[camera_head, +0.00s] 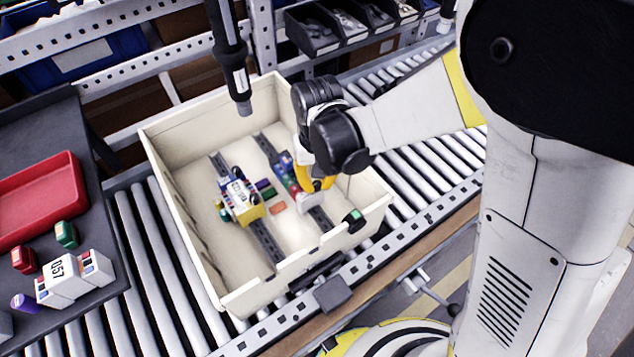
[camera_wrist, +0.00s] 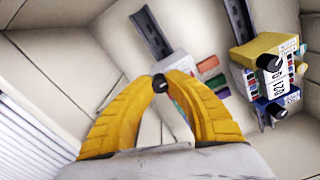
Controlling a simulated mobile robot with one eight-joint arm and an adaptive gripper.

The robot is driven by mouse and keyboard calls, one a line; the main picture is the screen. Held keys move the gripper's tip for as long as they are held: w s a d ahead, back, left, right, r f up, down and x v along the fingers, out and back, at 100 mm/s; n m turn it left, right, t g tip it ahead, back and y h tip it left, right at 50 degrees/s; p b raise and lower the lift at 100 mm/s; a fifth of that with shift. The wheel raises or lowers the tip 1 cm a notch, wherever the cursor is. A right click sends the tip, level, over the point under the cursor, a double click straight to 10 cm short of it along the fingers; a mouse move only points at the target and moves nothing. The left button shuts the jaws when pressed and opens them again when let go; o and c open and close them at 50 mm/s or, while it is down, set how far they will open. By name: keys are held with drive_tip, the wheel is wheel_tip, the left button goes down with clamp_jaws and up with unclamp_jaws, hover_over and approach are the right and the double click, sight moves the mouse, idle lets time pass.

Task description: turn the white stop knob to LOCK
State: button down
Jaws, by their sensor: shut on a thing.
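My gripper (camera_wrist: 160,83) reaches down into the cream crate (camera_head: 178,124), its yellow fingers closed together at the tips. It also shows in the head view (camera_head: 316,186). In the wrist view a small dark round knob (camera_wrist: 160,84) sits between the fingertips, and the gripper is shut on it. A whitish block (camera_wrist: 177,64) shows just beyond the tips, by a dark rail; it also shows in the head view (camera_head: 308,203). The fingers hide much of it. I see no clearly white knob and cannot read any LOCK mark.
A yellow, white and blue module (camera_head: 240,199) with black knobs sits on the left rail in the crate. A dark tool (camera_head: 235,70) hangs over the crate's back edge. A red tray (camera_head: 40,198) and a block marked 057 (camera_head: 70,277) stand on the left table.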

sight(317, 183)
drive_tip(key=n, duration=0.4)
drive_tip(key=shift+n, duration=2.3)
drive_tip(key=c, duration=1.3)
unclamp_jaws()
wheel_tip(317, 183, up, 12)
